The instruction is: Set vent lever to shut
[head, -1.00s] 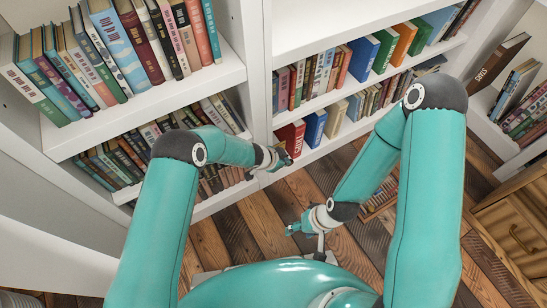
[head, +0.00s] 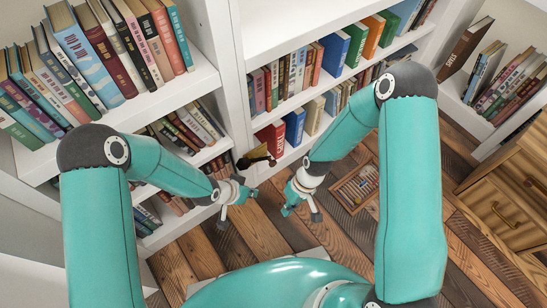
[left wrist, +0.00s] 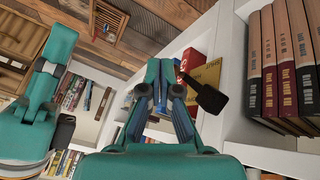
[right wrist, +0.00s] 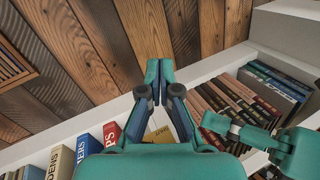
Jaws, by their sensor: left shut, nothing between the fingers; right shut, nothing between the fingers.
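A dark paddle-like handle with a brass-coloured part (head: 256,158), apparently the vent lever, stands out at the shelf upright in the head view. My left gripper (head: 250,192) is shut and empty, just below the lever in the head view; contact is not visible. My right gripper (head: 287,210) is shut and empty, lower and to the right, over the floor. In the right wrist view, its fingertips (right wrist: 158,66) are together and the lever does not show.
White bookshelves (head: 210,85) full of books stand behind and left of the lever. A wooden drawer cabinet (head: 505,205) stands at the right. My two grippers are close together.

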